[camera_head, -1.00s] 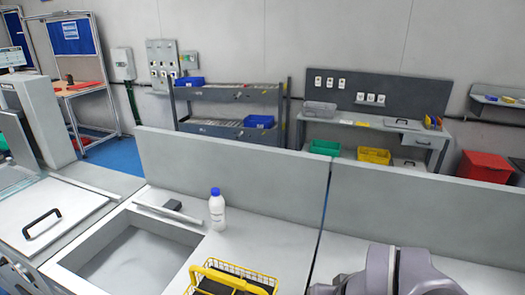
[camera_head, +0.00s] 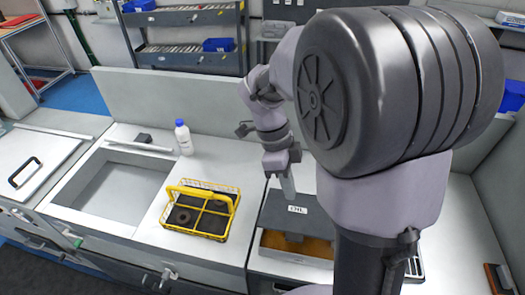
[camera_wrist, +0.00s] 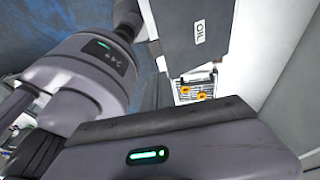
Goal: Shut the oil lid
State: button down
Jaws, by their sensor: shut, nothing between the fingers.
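The dark grey oil lid (camera_head: 312,222), with a white OIL label, is in the middle of the head view. It looks raised, and orange-brown oil (camera_head: 283,243) shows in the opening below its front edge. The lid also shows at the top of the wrist view (camera_wrist: 185,22), with its label at the right edge. My gripper (camera_head: 288,192) points down at the lid's upper edge, just behind the label. It is shut and empty. I cannot tell whether it touches the lid.
A yellow wire basket (camera_head: 201,212) with dark compartments stands left of the oil station. A white bottle with a blue cap (camera_head: 183,138) and an empty sink-like basin (camera_head: 115,186) are further left. In the wrist view, a rack holds orange round parts (camera_wrist: 201,95).

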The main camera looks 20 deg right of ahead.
jog(key=b, duration=0.3)
send_near(296, 238)
jog(key=shift+s+d+f, duration=0.2)
jog(key=shift+d+f, duration=0.85)
jog(key=shift+f, duration=0.15)
jog(key=shift+s+a+f, duration=0.15)
jog(key=shift+s+f, duration=0.1)
jog(key=shift+f, duration=0.35)
jog(key=shift+s+a+f, duration=0.15)
jog(key=shift+s+f, duration=0.05)
jog(key=shift+f, duration=0.4)
jog(key=shift+s+a+f, duration=0.2)
jog(key=shift+s+f, duration=0.05)
jog(key=shift+f, duration=0.3)
